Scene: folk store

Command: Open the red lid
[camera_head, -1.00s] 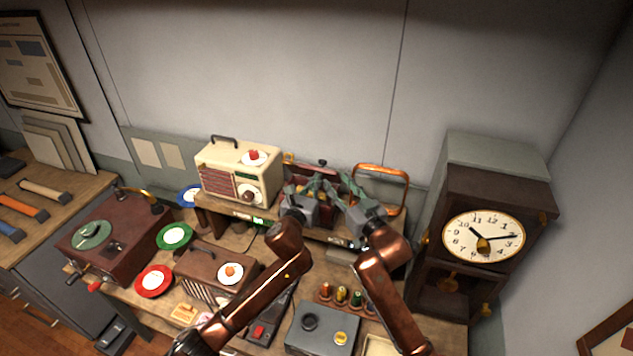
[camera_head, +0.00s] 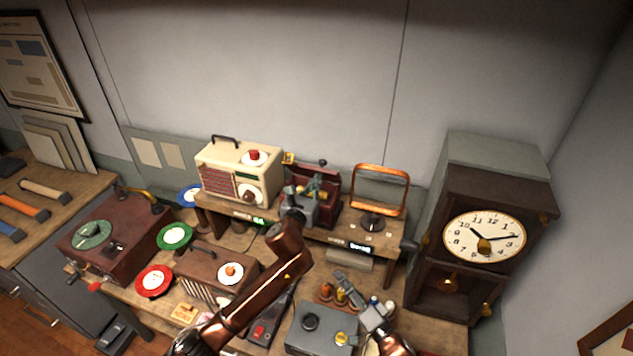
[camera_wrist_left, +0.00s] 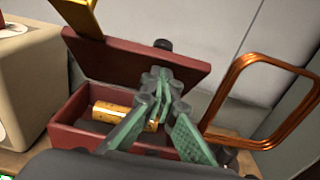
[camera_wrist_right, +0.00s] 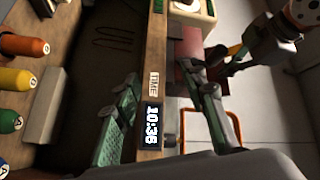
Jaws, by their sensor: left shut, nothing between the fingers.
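The dark red box (camera_wrist_left: 75,138) stands on the raised shelf with its red lid (camera_wrist_left: 110,62) tilted up at the back. A black knob (camera_wrist_left: 164,45) shows at the lid's top edge. A gold cylinder (camera_wrist_left: 112,112) lies inside the box. My left gripper (camera_wrist_left: 160,85) is shut and empty, in front of the raised lid and over the box opening. It partly hides both; I cannot tell whether it touches the lid. In the head view the left gripper (camera_head: 317,180) is at the box. My right gripper (camera_wrist_right: 160,76) is open and empty, lower, in front of the shelf.
A cream radio (camera_head: 235,172) stands left of the box. A copper loop frame (camera_head: 382,190) stands to its right. A digital clock (camera_wrist_right: 151,118) is on the shelf's front edge. Several coloured bottles (camera_wrist_right: 20,80) and a grey device (camera_head: 320,330) sit below. A tall clock (camera_head: 485,238) stands at the right.

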